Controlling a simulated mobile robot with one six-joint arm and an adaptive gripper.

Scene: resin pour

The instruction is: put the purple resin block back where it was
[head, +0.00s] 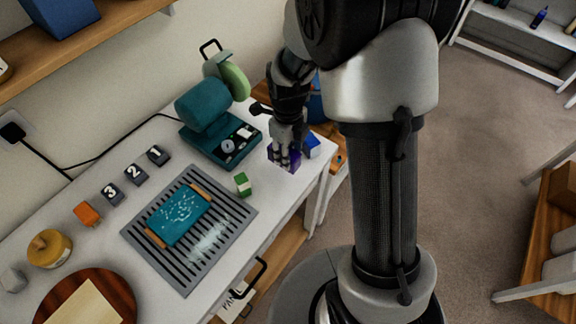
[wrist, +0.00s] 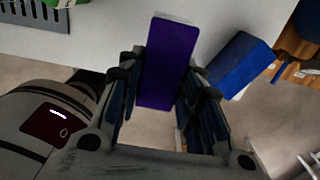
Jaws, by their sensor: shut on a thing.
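The purple resin block (wrist: 167,62) is between the two fingers of my gripper (wrist: 160,95), which is shut on it. In the head view the purple block (head: 284,160) is at the right end of the white table, partly hidden by my gripper (head: 284,150). I cannot tell whether its underside touches the table. A blue block (wrist: 240,64) stands close to the right of it in the wrist view; it also shows in the head view (head: 312,147).
A green and white block (head: 242,184) lies left of my gripper, near a grey slatted rack (head: 185,275) with a teal board (head: 178,217). A teal machine (head: 205,105) stands behind. Numbered blocks (head: 135,174) and an orange block (head: 87,213) sit farther left. The table edge is close.

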